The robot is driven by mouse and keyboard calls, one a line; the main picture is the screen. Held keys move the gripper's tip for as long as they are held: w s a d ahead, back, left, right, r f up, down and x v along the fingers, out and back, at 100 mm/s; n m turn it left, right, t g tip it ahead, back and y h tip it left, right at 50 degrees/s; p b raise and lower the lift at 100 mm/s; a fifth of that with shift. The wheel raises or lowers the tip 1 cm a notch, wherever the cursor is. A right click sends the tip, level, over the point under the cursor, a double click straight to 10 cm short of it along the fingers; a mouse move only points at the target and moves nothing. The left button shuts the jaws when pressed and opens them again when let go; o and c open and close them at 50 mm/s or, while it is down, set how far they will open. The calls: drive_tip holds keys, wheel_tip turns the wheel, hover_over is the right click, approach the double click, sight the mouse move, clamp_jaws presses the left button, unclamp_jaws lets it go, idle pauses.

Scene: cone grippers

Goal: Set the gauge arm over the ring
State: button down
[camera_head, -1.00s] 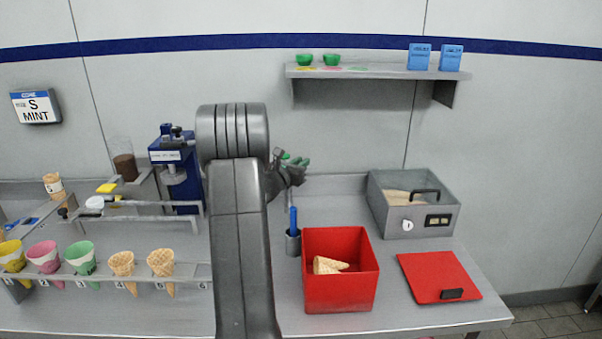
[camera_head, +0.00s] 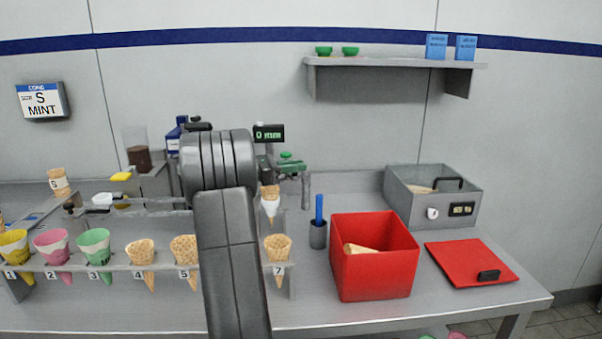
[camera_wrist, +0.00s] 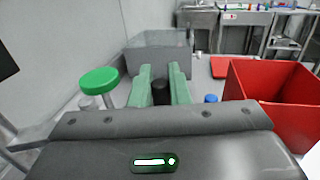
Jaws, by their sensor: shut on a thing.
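My gripper (camera_head: 292,167) has green fingers and points to the right in the head view. In the wrist view the fingers (camera_wrist: 164,82) are shut on a dark upright cylinder (camera_wrist: 160,92), which looks like a knob; whether it belongs to the gauge arm cannot be told. A green round cap (camera_wrist: 100,80) on a grey post stands left of the fingers, apart from them. A gauge display (camera_head: 269,133) reading "0 mm" shows beside my arm. My arm hides much of the gauge, and I cannot make out the ring.
A rack (camera_head: 120,267) with several numbered cones runs along the front. A shelf (camera_head: 390,62) is above.

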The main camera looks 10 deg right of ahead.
drive_tip(key=shift+s+a+m+g, duration=0.15)
drive_tip(key=shift+a+m+g, duration=0.15)
drive_tip(key=shift+a+g, duration=0.2)
drive_tip(key=shift+r, duration=0.1)
drive_tip(key=c, duration=1.7)
unclamp_jaws()
drive_tip(key=a, duration=0.9)
drive_tip(key=s+a+b, duration=0.1)
drive_tip(key=a, duration=0.3)
drive_tip(key=shift+a, duration=0.35)
drive_tip(key=shift+c, duration=0.5)
